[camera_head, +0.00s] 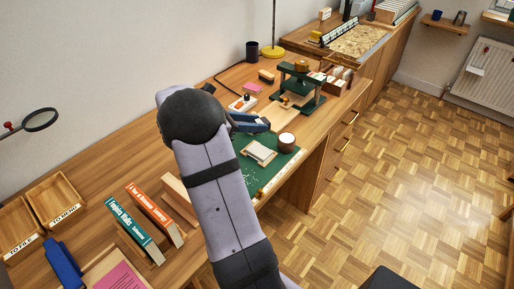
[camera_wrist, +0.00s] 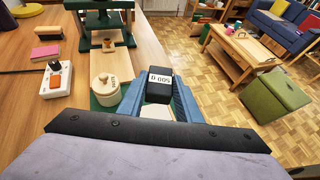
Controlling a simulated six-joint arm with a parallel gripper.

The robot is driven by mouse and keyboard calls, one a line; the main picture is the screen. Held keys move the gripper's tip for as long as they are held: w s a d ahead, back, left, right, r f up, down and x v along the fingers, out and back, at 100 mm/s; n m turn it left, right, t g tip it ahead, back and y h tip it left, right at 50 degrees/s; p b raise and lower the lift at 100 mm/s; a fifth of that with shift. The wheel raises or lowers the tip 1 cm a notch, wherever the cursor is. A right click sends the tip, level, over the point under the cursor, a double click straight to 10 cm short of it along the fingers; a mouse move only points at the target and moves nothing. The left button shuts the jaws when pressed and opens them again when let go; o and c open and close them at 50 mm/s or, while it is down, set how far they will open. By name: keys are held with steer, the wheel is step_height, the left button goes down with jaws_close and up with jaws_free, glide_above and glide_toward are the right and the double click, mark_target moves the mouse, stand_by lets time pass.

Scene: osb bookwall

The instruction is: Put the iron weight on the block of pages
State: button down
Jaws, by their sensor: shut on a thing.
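The iron weight (camera_wrist: 158,86) is a small black block with a white label reading 500 g. In the wrist view it sits between the blue fingers of my gripper (camera_wrist: 159,95), which is shut on it. In the head view my gripper (camera_head: 250,122) is over the green mat (camera_head: 283,160), behind the pages; the weight cannot be made out there. The block of pages (camera_head: 259,152) lies pale and flat on the mat. A pale surface (camera_wrist: 158,113) shows below the weight in the wrist view, partly hidden by my gripper; I cannot tell whether they touch.
A round lidded pot (camera_head: 286,141) stands close beside the pages, also in the wrist view (camera_wrist: 105,90). A green press (camera_head: 301,88) stands beyond. Two upright books (camera_head: 150,215) and wooden trays (camera_head: 55,199) are at the left. The bench edge is close on the right.

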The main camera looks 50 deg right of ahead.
mark_target(254, 152)
steer(key=shift+f, duration=4.5)
steer(key=shift+f, duration=0.15)
steer(key=c, duration=1.3)
jaws_free()
steer(key=b+v, duration=0.1)
steer(key=v, duration=1.1)
